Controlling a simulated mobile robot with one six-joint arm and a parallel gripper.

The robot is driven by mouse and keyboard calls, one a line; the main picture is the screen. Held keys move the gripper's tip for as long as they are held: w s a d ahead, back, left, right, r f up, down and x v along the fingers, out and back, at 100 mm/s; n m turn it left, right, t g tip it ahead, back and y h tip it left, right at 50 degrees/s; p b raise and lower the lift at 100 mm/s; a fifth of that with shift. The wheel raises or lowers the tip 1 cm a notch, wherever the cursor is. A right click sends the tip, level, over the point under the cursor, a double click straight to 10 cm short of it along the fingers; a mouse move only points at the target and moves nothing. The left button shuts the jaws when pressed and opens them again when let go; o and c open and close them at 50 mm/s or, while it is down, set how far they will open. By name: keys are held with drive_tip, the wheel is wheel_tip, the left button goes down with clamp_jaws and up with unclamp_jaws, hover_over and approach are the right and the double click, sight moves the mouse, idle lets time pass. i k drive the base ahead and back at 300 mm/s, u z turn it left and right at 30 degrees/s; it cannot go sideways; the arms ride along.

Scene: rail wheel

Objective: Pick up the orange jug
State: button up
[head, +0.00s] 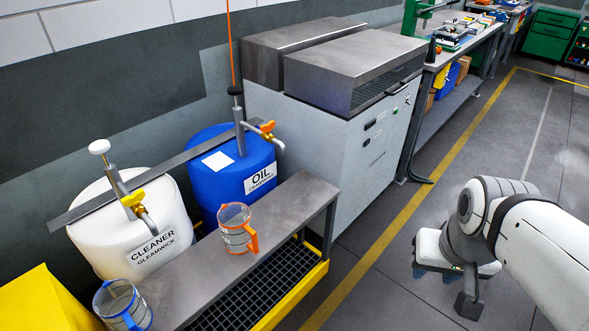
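The orange jug (236,231) is a clear measuring jug with orange rim, base and handle. It stands upright on a narrow grey metal bench (205,267), in front of the blue oil drum, with its handle toward the right. My gripper (468,306) is at the lower right, over the floor, well to the right of the bench and apart from the jug. The gripper is small and partly hidden by my own arm, so its opening cannot be made out. Nothing is seen held in it.
A similar blue jug (122,306) stands at the bench's near left end. Behind are a white cleaner drum (150,250) and a blue oil drum (245,175), with taps overhanging the bench. A yellow-edged grate (245,305) lies below. A grey cabinet (370,150) stands beyond. Floor at right is clear.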

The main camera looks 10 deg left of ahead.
sight(238, 237)
drive_tip(key=z, duration=0.15)
drive_tip(key=i, duration=0.85)
drive_tip(key=u, duration=2.65)
drive_tip(key=k, duration=0.9)
drive_tip(key=z, duration=0.05)
drive_tip(key=i, duration=0.9)
drive_tip(key=u, duration=0.1)
